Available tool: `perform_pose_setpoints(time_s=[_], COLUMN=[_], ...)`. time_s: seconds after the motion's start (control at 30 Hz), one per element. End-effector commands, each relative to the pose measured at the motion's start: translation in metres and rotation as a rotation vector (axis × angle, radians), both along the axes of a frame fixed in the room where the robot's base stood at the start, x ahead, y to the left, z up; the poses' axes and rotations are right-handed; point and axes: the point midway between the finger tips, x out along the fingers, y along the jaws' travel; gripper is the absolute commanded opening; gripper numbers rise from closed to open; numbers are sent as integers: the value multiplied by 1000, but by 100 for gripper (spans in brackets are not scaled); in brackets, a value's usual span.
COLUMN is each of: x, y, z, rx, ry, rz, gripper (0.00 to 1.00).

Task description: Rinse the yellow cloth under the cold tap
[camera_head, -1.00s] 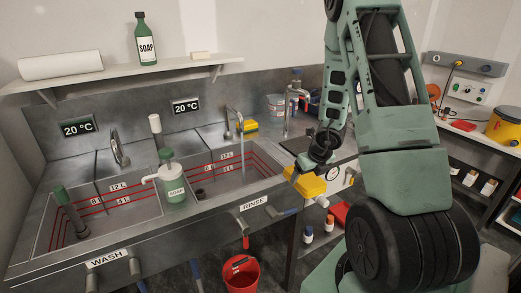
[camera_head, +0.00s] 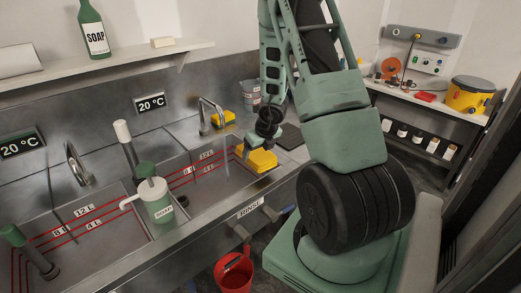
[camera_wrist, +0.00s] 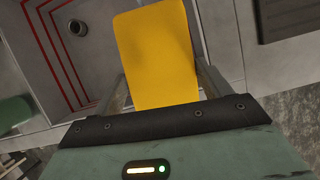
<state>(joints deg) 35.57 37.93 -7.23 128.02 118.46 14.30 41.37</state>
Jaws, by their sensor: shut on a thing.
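My gripper (camera_head: 250,150) is shut on the yellow cloth (camera_head: 263,160) and holds it at the right end of the rinse basin (camera_head: 210,190), near the front rim. In the wrist view the cloth (camera_wrist: 158,50) looks like a smooth, flat yellow piece sticking out between the fingers, with the basin's red lines and drain (camera_wrist: 78,27) to its left. A curved tap (camera_head: 212,108) stands behind the rinse basin, left of the cloth and apart from it. A display above reads 20 °C (camera_head: 151,104).
A soap dispenser (camera_head: 155,198) stands between the basins. A yellow-and-green sponge (camera_head: 225,118) lies behind the tap. A red bucket (camera_head: 233,273) is on the floor below the front edge. A shelf with a green soap bottle (camera_head: 93,30) hangs above.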

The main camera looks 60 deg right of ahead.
Motion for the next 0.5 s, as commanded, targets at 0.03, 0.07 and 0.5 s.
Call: perform_pose_setpoints(time_s=[0.03, 0.07, 0.5], x=[5, 8, 49], y=[0, 0, -1], z=[0, 0, -8], rx=[1, 0, 0], ry=[0, 0, -1], rz=[1, 1, 1], gripper=[55, 55, 55])
